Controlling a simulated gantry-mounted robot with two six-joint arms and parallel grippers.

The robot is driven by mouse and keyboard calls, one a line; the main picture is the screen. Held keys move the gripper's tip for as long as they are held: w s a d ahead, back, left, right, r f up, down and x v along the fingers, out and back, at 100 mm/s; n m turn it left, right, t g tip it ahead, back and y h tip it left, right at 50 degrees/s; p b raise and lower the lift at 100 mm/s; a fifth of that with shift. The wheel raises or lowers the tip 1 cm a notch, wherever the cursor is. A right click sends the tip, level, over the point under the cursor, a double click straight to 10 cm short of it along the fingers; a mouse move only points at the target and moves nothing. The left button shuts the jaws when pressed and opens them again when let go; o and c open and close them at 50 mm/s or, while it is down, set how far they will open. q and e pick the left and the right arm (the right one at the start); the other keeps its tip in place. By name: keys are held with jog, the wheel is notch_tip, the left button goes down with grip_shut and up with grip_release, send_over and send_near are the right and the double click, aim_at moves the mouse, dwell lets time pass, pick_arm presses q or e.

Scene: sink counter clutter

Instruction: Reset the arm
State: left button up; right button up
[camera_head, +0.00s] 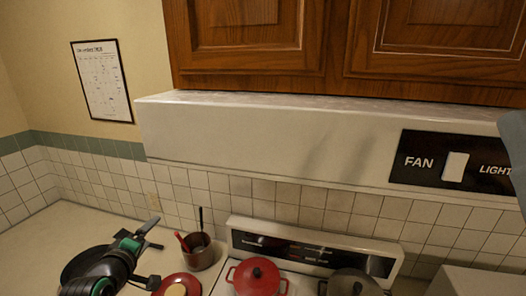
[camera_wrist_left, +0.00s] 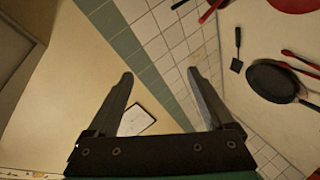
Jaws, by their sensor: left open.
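My left gripper (camera_head: 159,234) is at the lower left of the head view, above the left counter. In the left wrist view its two fingers (camera_wrist_left: 160,73) are wide apart with nothing between them. The arm behind it hides part of a dark pan (camera_head: 82,264). A dark pan (camera_wrist_left: 272,82) also shows at the right of the wrist view. My right gripper is not in view. A blue-grey shape at the right edge of the head view is too cropped to identify.
A red pot (camera_head: 257,278) and a grey pan (camera_head: 352,283) are on the stove (camera_head: 300,240). A utensil pot (camera_head: 201,254) and a red dish (camera_head: 184,283) are right of the gripper. The range hood (camera_head: 270,140) overhangs the stove. The far-left counter (camera_head: 40,240) is clear.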

pick_arm(q)
jog(key=s+d+r+m+t, duration=0.1)
jog(key=d+r+m+t, duration=0.15)
jog(key=r, duration=0.45)
jog(key=s+d+r+m+t, duration=0.2)
jog(key=d+r, duration=0.1)
jog(key=r, duration=0.5)
jog(key=s+d+r+m+t+h, duration=0.1)
jog(key=s+d+r+m+t, duration=0.2)
jog(key=s+r, duration=0.4)
jog(key=s+d+r+m+t+h, duration=0.1)
jog(key=s+d+r+m+t, duration=0.2)
jog(key=s+r, duration=0.5)
jog(key=s+d+r+m+t+h, duration=0.2)
jog(key=s+d+r+m+t, duration=0.1)
jog(key=s+r, duration=0.4)
jog(key=shift+s+r+m, duration=0.15)
jog(key=shift+s+m, duration=0.6)
jog(key=shift+s, duration=0.3)
jog(key=shift+d, duration=0.1)
